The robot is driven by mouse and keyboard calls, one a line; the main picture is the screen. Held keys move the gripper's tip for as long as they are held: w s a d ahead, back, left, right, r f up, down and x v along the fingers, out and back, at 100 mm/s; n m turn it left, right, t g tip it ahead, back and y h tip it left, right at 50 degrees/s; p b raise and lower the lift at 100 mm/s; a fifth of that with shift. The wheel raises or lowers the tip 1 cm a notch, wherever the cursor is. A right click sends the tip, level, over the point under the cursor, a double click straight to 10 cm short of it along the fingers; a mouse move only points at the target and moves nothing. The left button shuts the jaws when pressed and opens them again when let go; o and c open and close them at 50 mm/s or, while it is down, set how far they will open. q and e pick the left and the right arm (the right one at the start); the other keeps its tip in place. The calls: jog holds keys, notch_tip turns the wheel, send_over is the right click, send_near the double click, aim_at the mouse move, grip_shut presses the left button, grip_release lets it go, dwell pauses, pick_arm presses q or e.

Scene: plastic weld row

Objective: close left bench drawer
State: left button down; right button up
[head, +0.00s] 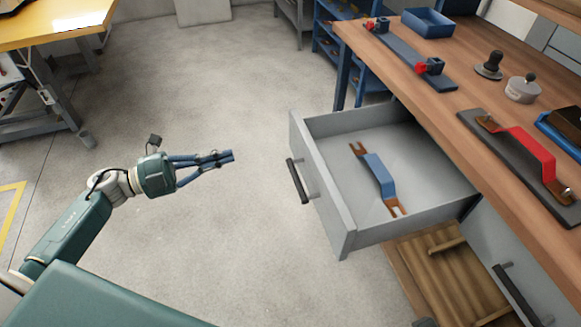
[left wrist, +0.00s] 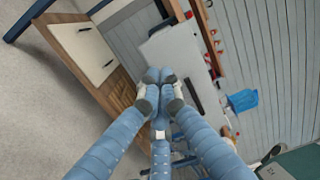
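The grey left bench drawer (head: 347,217) is pulled out from under the wooden bench top (head: 440,105). Its front carries a dark bar handle (head: 298,181). A blue-handled part with copper-coloured ends (head: 378,176) lies inside it. My left gripper (head: 230,156) is to the left of the drawer front, apart from the handle, with clear space between them. Its fingers are together with nothing visible between them; the left wrist view also shows the fingertips meeting (left wrist: 160,78). My right gripper is not in view.
A second drawer front with a dark handle (head: 517,293) is at lower right, beside an open wooden-slatted space (head: 440,270). A red-handled part (head: 520,150) and a blue tray (head: 427,22) are on the bench top. A yellow-topped table (head: 50,22) stands at upper left. The floor between is clear.

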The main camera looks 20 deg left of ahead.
pick_arm(q)
jog(key=d+m+g, duration=0.1)
jog(key=m, duration=0.1)
send_near(294, 145)
jog(key=shift+n+h, duration=0.3)
jog(key=b+x, duration=0.1)
jog(key=x, duration=0.6)
jog(key=shift+f, duration=0.15)
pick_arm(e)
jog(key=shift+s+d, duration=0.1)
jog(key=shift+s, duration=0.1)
